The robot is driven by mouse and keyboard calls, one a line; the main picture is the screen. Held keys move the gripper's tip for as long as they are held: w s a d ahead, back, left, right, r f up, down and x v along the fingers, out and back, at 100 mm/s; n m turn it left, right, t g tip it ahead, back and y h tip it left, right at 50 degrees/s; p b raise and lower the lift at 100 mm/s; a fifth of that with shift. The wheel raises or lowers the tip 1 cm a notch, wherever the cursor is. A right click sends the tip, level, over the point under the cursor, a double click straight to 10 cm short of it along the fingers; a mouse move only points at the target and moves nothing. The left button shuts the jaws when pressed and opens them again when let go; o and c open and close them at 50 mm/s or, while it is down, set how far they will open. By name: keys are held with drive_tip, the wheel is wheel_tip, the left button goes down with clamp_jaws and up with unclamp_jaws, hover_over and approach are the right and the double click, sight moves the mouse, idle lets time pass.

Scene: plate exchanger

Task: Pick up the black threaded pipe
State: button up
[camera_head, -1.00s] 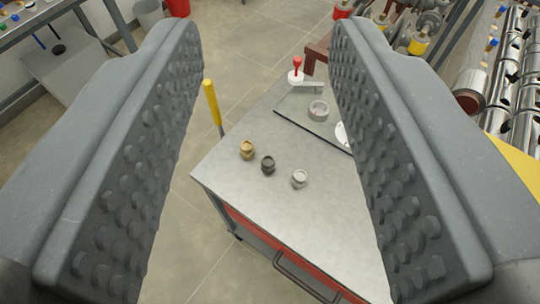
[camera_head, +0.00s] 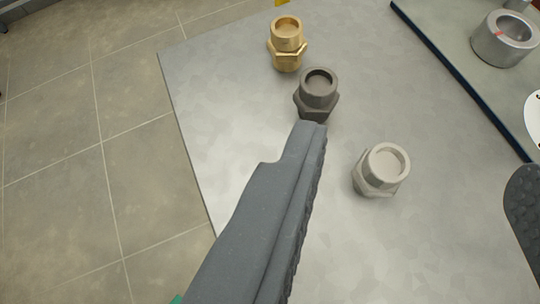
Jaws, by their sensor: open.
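The black threaded pipe (camera_head: 317,88) is a short dark grey fitting with a hex collar and open round top, standing upright on a metal tabletop (camera_head: 230,150). My gripper (camera_head: 414,155) is open above the table. Its left finger runs up the middle of the picture, and its tip covers the lower edge of the black pipe; I cannot tell whether they touch. The right finger shows only partly at the right edge. The black pipe lies beyond the left fingertip, not between the fingers. A pale grey fitting (camera_head: 382,169) appears between the fingers.
A brass fitting (camera_head: 287,44) stands just behind the black pipe. At upper right, a dark-edged plate (camera_head: 430,22) bears a metal ring (camera_head: 503,40). The table's left edge drops to a tiled floor (camera_head: 90,140). Bare tabletop lies left of the fittings.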

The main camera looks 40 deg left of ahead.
drive_tip(key=s+a+f+y, duration=0.2)
drive_tip(key=a+f, duration=0.1)
drive_tip(key=f, duration=0.1)
approach(317, 94)
drive_tip(key=w+a, duration=0.1)
drive_tip(key=w+a+f, duration=0.1)
drive_tip(key=w, duration=0.1)
drive_tip(key=shift+f+p, duration=0.2)
drive_tip(key=shift+p, duration=0.1)
drive_tip(key=shift+d+f+x, duration=0.1)
drive_tip(key=shift+d+x, duration=0.1)
drive_tip(key=shift+x, duration=1.4)
drive_tip(key=shift+d+f+x, duration=0.1)
drive_tip(key=shift+d+x, duration=0.05)
drive_tip(key=shift+x, duration=1.4)
drive_tip(key=c, duration=1)
